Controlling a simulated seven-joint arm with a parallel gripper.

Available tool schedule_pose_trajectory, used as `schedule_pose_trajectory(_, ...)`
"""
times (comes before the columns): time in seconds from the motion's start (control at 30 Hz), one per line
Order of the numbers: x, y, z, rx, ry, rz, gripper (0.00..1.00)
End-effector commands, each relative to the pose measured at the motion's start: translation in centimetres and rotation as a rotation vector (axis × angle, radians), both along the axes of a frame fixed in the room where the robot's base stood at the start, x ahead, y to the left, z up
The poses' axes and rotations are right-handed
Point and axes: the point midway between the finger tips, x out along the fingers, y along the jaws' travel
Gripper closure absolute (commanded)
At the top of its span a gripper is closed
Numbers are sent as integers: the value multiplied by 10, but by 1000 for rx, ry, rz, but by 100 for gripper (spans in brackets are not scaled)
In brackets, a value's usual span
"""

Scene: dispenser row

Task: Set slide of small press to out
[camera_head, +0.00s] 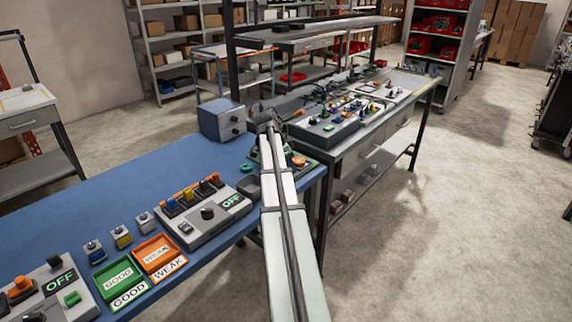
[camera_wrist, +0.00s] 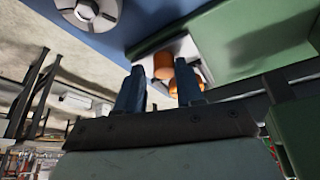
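A small green unit (camera_head: 293,172) with orange parts, which I take for the small press, stands at the right end of the blue bench, partly hidden behind my arm. In the wrist view a green body (camera_wrist: 240,40) carries a light plate with an orange knob (camera_wrist: 163,66) and a second orange piece (camera_wrist: 199,78). My gripper (camera_wrist: 158,88) is open, its two blue fingers apart. The first orange knob shows in the gap near the fingertips; I cannot tell whether they touch it. In the head view my gripper (camera_head: 266,118) is small and its fingers are unclear.
A blue-grey box (camera_head: 220,121) stands left of my gripper. A dark block (camera_head: 249,186) and a green button (camera_head: 246,168) lie close by. A grey control panel (camera_head: 203,213), trays and small units fill the bench's front. Another crowded bench (camera_head: 345,120) adjoins behind.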

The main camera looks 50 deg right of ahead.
Motion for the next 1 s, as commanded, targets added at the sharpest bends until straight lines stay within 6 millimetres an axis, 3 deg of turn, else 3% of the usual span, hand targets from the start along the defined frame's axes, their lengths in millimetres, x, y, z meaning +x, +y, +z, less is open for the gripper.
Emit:
schedule_pose_trajectory(0.37,2,2,7,-1,-3,1,65)
schedule_pose_trajectory(1.0,18,40,105,-1,-3,1,65)
